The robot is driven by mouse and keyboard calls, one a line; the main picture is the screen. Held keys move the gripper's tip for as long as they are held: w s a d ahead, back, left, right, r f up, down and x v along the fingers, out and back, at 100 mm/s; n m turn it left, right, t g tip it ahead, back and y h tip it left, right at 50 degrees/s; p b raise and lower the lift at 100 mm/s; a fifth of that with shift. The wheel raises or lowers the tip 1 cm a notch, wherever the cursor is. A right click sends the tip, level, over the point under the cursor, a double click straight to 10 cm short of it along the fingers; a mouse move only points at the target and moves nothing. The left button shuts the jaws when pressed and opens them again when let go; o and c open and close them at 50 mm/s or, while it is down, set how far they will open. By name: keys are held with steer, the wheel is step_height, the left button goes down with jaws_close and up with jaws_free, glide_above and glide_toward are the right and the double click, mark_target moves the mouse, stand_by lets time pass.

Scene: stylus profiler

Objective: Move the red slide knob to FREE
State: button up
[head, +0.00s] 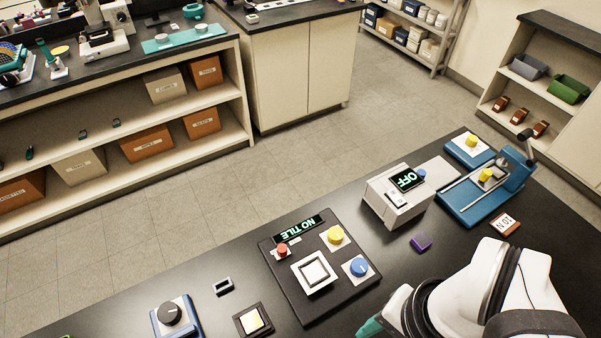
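A small red knob (282,250) sits on a black panel (300,306) at the centre of the bench, beside an upside-down display (300,227) reading NO TILE. A yellow knob (336,235), a blue knob (358,267) and a white square platform (314,270) are on the same panel. I cannot make out a FREE mark or a slide track by the red knob. My white arm enters at the lower right. A teal part at my gripper end (370,327) shows at the bottom edge, apart from the red knob; the fingertips are not visible.
Right of the panel stand a white box (390,207) with an OFF display and a blue fixture (470,208) with yellow knobs and a dark lever. A purple block (421,242) lies nearby. A black dial (171,313) and a framed tile (253,320) are left of the panel.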

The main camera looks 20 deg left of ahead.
steer(key=shift+o, duration=0.6)
steer(key=shift+n+h, duration=0.3)
steer(key=shift+n, duration=0.6)
steer(key=w+a, duration=0.1)
steer(key=w, duration=0.1)
steer(key=w+a+r, duration=0.1)
steer(key=w, duration=0.1)
steer(key=w+a, duration=0.1)
steer(key=w, duration=0.1)
steer(key=shift+w+r, duration=0.35)
steer(key=shift+r, duration=0.05)
steer(key=n+h, duration=0.1)
steer(key=n, duration=0.3)
glide_above(282, 248)
step_height(282, 248, down, 4)
step_height(282, 248, down, 15)
steer(key=shift+r, duration=0.15)
steer(key=shift+f, duration=0.5)
jaws_close()
